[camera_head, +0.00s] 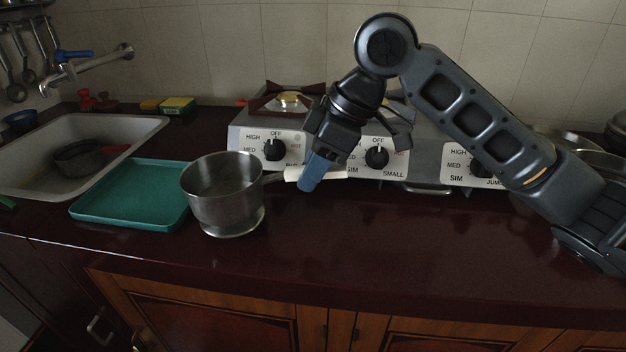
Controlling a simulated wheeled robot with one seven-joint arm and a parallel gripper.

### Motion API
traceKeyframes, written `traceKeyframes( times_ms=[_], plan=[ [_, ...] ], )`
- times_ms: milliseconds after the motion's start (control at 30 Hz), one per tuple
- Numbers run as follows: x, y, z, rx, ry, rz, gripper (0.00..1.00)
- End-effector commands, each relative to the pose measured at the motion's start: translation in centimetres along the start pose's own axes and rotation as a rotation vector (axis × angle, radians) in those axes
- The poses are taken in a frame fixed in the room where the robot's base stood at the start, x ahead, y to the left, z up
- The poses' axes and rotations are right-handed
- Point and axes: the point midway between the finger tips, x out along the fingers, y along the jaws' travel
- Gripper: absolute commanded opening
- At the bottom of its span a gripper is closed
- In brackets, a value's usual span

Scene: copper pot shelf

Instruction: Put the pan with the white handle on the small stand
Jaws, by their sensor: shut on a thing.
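The pan (222,187) is a grey metal pan with a white handle (334,173) pointing right. It looks upright near the front of the counter. A small round metal base, which looks like the small stand (238,229), shows directly under the pan; most of it is hidden. I cannot tell whether the pan rests on it or hangs just above it. My gripper (311,180) comes down from above, its blue-tipped fingers shut on the white handle, right of the pan body.
A teal tray (120,216) lies left of the pan, close to it. The sink (125,128) with a dark pan inside is farther left. A stove (285,135) with knobs stands behind. The dark counter (400,240) is clear in front and to the right.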

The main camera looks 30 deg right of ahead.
Motion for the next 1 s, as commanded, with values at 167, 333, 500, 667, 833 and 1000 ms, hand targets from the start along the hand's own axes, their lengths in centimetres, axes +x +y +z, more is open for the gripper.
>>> traceKeyframes(
  times_ms=[167,333,500,667,833,1000],
  plan=[
    [2.0,0.0,1.0,0.002,0.002,0.0,0.0],
    [2.3,0.0,1.1,0.001,0.001,0.001,0.0],
    [2.4,0.0,1.2,0.001,-0.001,0.0,0.42],
    [2.4,0.0,1.2,0.001,-0.001,0.0,0.57],
    [2.3,0.0,1.2,0.001,0.0,0.0,0.57],
    [1.7,0.0,1.1,0.001,0.001,0.001,0.57]
  ],
)
